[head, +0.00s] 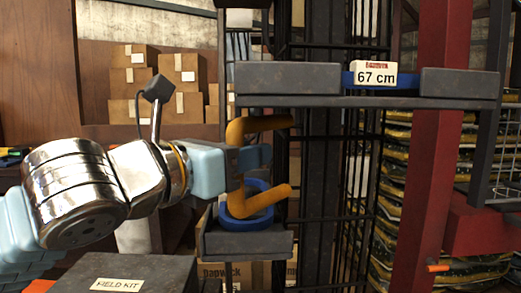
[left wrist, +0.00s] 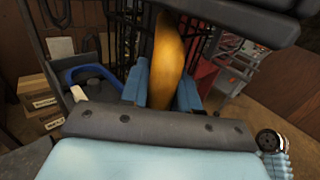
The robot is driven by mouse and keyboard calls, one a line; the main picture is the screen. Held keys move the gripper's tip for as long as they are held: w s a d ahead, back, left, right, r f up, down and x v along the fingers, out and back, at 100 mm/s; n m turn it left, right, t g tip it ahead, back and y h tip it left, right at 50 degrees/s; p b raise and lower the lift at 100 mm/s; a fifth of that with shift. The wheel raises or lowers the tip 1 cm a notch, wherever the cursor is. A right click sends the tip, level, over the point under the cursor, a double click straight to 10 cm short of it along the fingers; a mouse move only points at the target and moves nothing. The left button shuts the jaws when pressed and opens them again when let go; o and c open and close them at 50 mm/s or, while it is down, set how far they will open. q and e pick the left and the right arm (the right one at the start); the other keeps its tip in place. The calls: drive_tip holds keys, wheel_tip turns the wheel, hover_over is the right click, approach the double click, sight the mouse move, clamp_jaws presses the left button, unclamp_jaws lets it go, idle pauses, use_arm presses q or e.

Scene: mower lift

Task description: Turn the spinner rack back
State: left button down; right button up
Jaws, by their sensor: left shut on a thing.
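The spinner rack (head: 365,160) is a tall black wire frame around a dark central post in the middle of the head view. A curved orange handle (head: 258,205) stands at its left side, its ends pointing toward the rack. My left gripper (head: 258,157) comes in from the left, with its blue fingers at the middle of the handle. In the left wrist view, the orange handle (left wrist: 166,55) runs between the two blue fingers, so the gripper is shut on it. The fingers partly hide the handle. My right gripper is not in view.
A grey beam (head: 300,78) with a "67 cm" sign (head: 373,76) crosses above the gripper. A grey block with a blue ring (head: 246,240) sits below. A red post (head: 430,150) stands right. A "FIELD KIT" case (head: 150,270) is in front, cartons (head: 180,72) behind.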

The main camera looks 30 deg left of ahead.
use_arm(q)
drive_tip(key=shift+w+a, duration=0.15)
drive_tip(key=shift+a, duration=0.4)
drive_tip(key=c, duration=0.9)
unclamp_jaws()
drive_tip(key=v, duration=1.3)
drive_tip(key=shift+s+a+b, duration=0.1)
drive_tip(key=shift+s+b, duration=0.2)
drive_tip(key=shift+s, duration=0.05)
